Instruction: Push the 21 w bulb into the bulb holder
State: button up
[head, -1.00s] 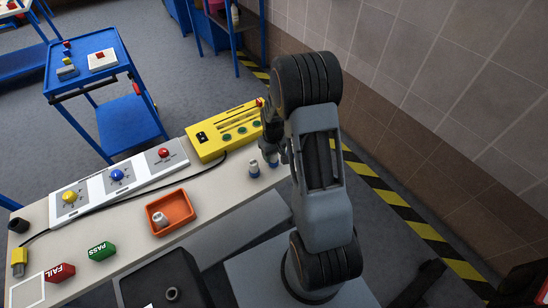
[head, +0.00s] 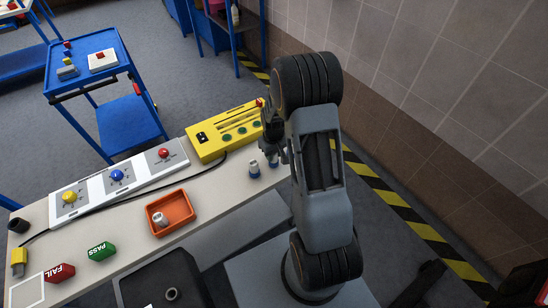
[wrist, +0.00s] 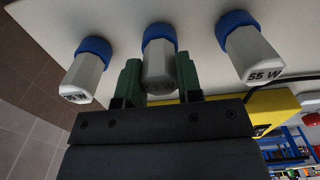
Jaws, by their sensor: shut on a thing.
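In the wrist view, three pale bulbs with blue collars stand in a row on the light bench top: a left bulb (wrist: 86,72), a middle bulb (wrist: 159,62) and a right bulb (wrist: 248,52). The right bulb reads 55 W; the left one's print is hard to read. The middle bulb's print is mostly hidden, so I cannot confirm 21 W. My gripper (wrist: 159,78) has its green fingers shut on the middle bulb. In the head view, my gripper (head: 281,150) is low at the bench's far right end, partly hidden by my arm. I cannot identify the bulb holder for certain.
A yellow box (head: 205,148) with green round spots stands behind the bulbs. An orange tray (head: 185,207) holds a pale cylindrical part. Panels with yellow, blue and red knobs (head: 164,153) line the back. Green PASS (head: 101,251) and red FAIL (head: 60,273) blocks lie front left.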

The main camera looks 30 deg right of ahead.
jog(key=shift+r+p, duration=0.45)
jog(key=shift+r, duration=0.25)
dwell(0.6)
jog(key=shift+r+p, duration=1.05)
jog(key=shift+r, duration=0.5)
